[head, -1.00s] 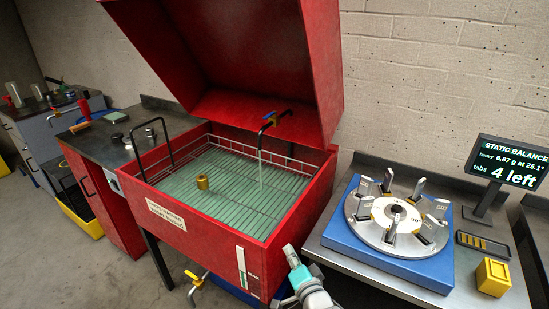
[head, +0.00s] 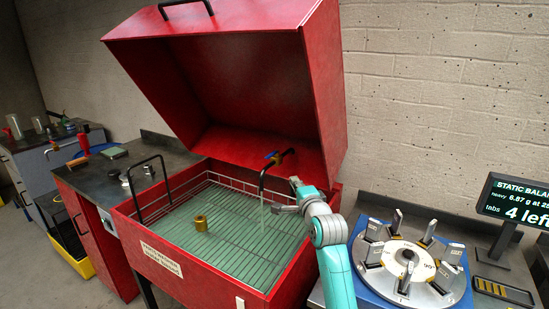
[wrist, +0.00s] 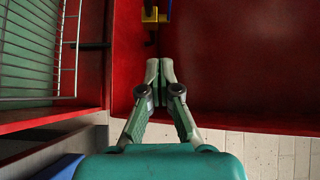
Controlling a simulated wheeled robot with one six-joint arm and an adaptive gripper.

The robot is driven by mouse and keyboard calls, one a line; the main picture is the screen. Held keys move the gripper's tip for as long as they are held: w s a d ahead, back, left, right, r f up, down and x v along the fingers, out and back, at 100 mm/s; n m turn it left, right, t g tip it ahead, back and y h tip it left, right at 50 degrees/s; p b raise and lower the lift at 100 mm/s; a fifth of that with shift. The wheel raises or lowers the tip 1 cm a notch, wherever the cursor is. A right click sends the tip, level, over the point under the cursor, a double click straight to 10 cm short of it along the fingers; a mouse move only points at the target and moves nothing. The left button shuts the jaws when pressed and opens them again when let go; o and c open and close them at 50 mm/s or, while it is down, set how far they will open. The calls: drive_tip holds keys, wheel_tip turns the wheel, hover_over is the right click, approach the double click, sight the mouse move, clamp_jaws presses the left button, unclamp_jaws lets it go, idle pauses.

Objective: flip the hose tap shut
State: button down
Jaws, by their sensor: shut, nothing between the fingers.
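The hose tap has a blue lever (head: 272,155) on a black bent pipe (head: 263,176) at the back right of the red wash basin. The wrist view shows its yellow body (wrist: 152,15) and part of the blue lever (wrist: 168,9) at the top edge, cut off by the frame. A thin pale line hangs below the pipe's spout; I cannot tell if it is liquid. My gripper (wrist: 160,65) is shut and empty, its fingertips together, a little below the tap in the wrist view and apart from it. In the head view my gripper (head: 290,196) is over the basin's right side.
The red lid (head: 220,75) stands open above the basin (head: 290,277). A brass part (head: 200,223) sits on the wire rack (head: 225,235). A black hoop handle (head: 148,185) rises at the basin's left. A rotor disc (head: 405,268) and a screen (head: 515,203) stand to the right.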

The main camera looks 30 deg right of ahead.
drive_tip(key=shift+w+d+r, duration=0.55)
drive_tip(key=shift+w+r, duration=0.1)
drive_tip(key=shift+r, duration=0.25)
drive_tip(key=shift+w, duration=0.1)
approach(274, 154)
drive_tip(key=w+d, duration=0.3)
drive_tip(key=shift+w+a, duration=0.45)
drive_tip(key=shift+w, duration=0.2)
drive_tip(key=shift+w+a, duration=0.4)
drive_tip(key=shift+w, duration=0.3)
